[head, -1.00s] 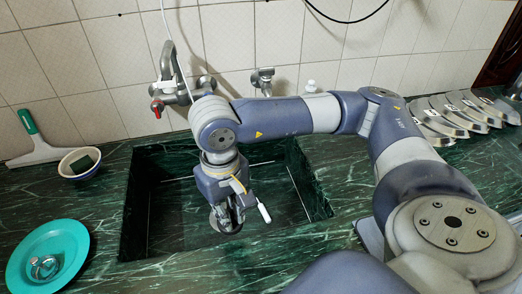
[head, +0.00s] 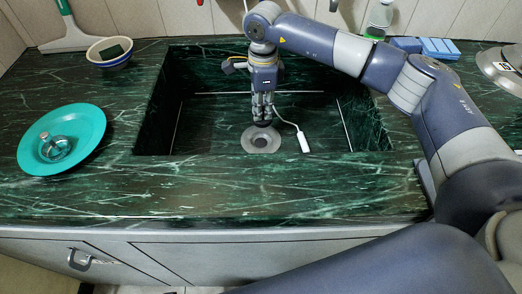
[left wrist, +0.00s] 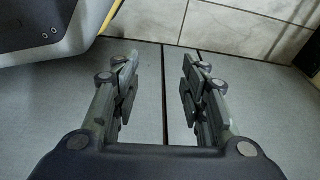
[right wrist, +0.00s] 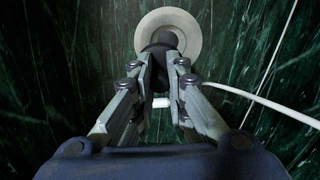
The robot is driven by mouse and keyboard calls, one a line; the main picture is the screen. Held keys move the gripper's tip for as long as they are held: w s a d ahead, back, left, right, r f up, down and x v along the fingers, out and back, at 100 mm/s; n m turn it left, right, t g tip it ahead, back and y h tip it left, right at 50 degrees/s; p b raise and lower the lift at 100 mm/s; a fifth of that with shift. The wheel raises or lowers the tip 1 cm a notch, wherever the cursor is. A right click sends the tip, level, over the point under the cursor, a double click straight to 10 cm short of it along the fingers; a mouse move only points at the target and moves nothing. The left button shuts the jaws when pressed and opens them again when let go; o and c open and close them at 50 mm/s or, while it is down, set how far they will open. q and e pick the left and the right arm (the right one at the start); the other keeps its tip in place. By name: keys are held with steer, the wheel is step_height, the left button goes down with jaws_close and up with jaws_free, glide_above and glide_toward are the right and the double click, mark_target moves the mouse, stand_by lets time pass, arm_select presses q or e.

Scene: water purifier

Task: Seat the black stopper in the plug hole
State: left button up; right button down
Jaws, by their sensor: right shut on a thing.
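The plug hole (head: 261,140) is a round metal drain in the floor of the dark green marble sink. It also shows in the right wrist view (right wrist: 190,22). My right gripper (head: 262,121) points down into the sink, its tips at the back edge of the drain in the head view. In the right wrist view the right gripper (right wrist: 159,62) is shut on the black stopper (right wrist: 158,40), which overlaps the drain's near part. I cannot tell whether the stopper touches the drain. My left gripper (left wrist: 155,85) is open and empty before grey cabinet doors, outside the head view.
A white cord ends in a small white piece (head: 303,142) on the sink floor, right of the drain. The sink walls surround my right gripper. A teal plate (head: 90,148) and a bowl (head: 110,52) stand on the left counter. Blue sponges (head: 438,48) lie back right.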

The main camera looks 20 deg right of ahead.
steer(key=shift+w+f+m+b, duration=0.35)
steer(key=shift+w+f+m, duration=0.3)
steer(key=shift+f+m, duration=0.15)
steer(key=shift+f, duration=0.3)
step_height(320, 180, down, 9)
steer(key=shift+f+b, duration=0.1)
steer(key=shift+b, duration=0.3)
steer(key=shift+w+d+f, duration=0.1)
arm_select(q)
steer(key=w+r, duration=0.2)
steer(key=r, duration=0.1)
steer(key=shift+w+d+r, duration=0.15)
steer(key=shift+w, duration=0.1)
steer(key=shift+s, duration=0.1)
arm_select(e)
steer(key=shift+f, duration=0.1)
arm_select(q)
steer(key=shift+w+r, duration=0.2)
steer(key=shift+r, duration=0.1)
arm_select(e)
steer(key=c, duration=1.6)
jaws_free()
